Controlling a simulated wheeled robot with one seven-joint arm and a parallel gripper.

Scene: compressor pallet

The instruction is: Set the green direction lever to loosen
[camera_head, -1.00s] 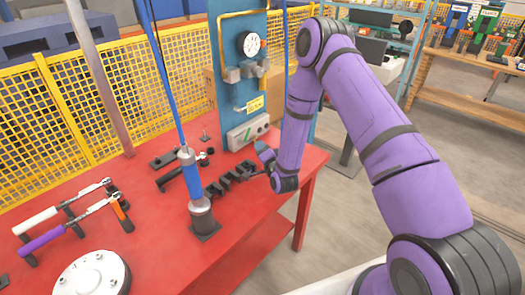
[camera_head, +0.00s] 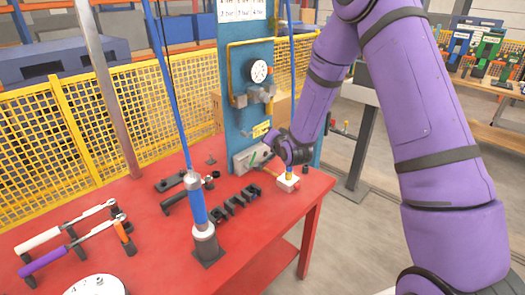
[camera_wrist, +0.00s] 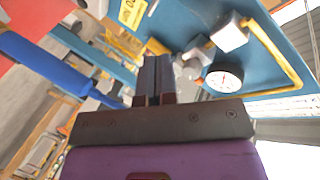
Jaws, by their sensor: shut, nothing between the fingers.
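A small green piece (camera_head: 253,157), which looks like the lever, shows on the front of a grey box (camera_head: 240,160) at the foot of the blue panel (camera_head: 234,95). Its exact setting is too small to read. My gripper (camera_head: 268,158) is just right of the green piece, in front of the grey box, and partly hides its right end. I cannot tell whether it touches the lever. In the wrist view my gripper (camera_wrist: 152,75) is shut and empty, pointing up the picture. The green lever is not clear in the wrist view.
A gauge (camera_head: 258,70) with grey fittings and a yellow pipe is on the panel above my gripper. A blue tool (camera_head: 197,200) stands upright on the red table (camera_head: 150,235). Black clips (camera_head: 235,203) and a small white block (camera_head: 288,183) lie nearby.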

